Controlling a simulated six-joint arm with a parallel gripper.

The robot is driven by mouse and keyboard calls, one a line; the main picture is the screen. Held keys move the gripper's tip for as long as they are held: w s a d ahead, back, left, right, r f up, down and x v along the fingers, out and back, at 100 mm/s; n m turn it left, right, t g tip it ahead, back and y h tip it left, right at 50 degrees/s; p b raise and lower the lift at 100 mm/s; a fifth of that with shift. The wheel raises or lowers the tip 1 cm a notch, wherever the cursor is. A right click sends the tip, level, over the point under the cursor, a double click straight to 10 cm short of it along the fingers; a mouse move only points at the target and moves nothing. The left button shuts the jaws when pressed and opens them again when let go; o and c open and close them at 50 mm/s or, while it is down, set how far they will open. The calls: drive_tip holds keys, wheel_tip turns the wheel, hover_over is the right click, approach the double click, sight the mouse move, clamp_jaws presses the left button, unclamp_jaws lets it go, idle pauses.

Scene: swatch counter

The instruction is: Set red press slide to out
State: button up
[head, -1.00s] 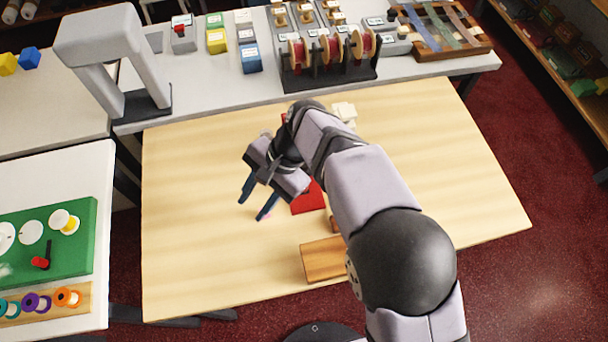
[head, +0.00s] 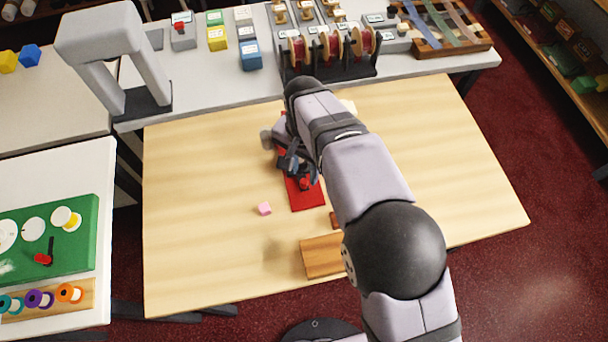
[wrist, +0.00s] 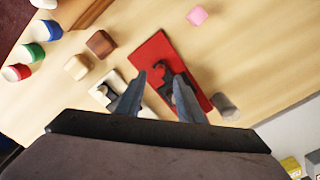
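The red press (head: 306,197) is a flat red plate on the wooden table, partly hidden by my arm in the head view. A small red knob (head: 304,183) shows on it near my fingers. In the wrist view the red plate (wrist: 185,72) carries a dark hooked part (wrist: 163,82), which appears between my fingertips. My gripper (wrist: 160,80) is open above the plate; I cannot tell whether it touches anything. In the head view my gripper (head: 297,168) is over the plate's far part. The slide's exact position is unclear.
A white plate with a dark part (wrist: 118,92) lies beside the red press. A pink cube (head: 264,208), a wooden block (head: 320,258) and a grey cylinder (wrist: 225,106) are nearby. Several small coloured pieces lie farther off. The table's left part is clear.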

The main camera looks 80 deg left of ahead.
sight(304, 181)
drive_tip(key=shift+f+p, duration=0.55)
drive_tip(key=shift+f, duration=1.75)
drive_tip(key=shift+c, duration=0.7)
clamp_jaws()
